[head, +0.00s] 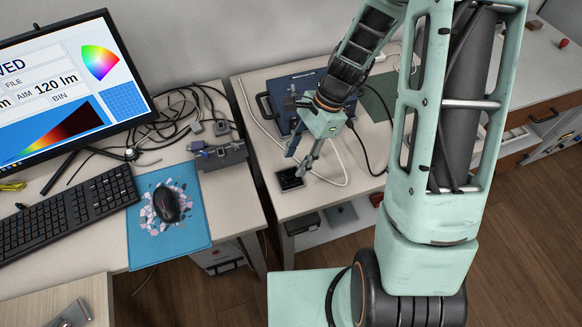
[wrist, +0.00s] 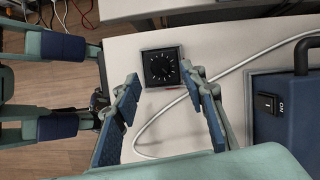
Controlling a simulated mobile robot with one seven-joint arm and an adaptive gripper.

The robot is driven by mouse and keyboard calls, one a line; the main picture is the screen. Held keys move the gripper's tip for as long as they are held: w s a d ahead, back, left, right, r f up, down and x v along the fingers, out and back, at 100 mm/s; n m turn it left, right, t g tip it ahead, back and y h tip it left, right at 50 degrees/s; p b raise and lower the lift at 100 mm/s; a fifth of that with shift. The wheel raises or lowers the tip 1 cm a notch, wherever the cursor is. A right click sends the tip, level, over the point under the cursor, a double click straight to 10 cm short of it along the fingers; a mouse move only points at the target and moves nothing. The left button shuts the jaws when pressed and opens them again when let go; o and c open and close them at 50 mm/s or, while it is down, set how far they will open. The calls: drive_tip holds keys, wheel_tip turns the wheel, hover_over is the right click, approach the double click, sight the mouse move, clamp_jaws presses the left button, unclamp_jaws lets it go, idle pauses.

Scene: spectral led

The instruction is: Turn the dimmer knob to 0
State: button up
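The dimmer is a small black square box with a round dial face with light tick marks (wrist: 162,67). It lies on the white table near its front edge, and in the head view (head: 289,179) it sits just below my gripper. My gripper (wrist: 165,95) is open and empty, with its blue-padded fingers apart on either side of the dimmer's near side in the wrist view. In the head view my gripper (head: 298,167) points down beside the dimmer. I cannot tell whether the fingers touch it. The knob's pointer is too small to read.
A blue case (head: 297,95) with a black handle stands behind the dimmer; its black switch (wrist: 268,103) shows in the wrist view. A white cable (wrist: 230,68) runs across the table beside the dimmer. A monitor (head: 70,85), keyboard (head: 70,222) and mouse (head: 166,204) are on the left desk.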

sight(290, 173)
drive_tip(key=shift+x, duration=2.2)
drive_tip(key=shift+c, duration=0.4)
clamp_jaws()
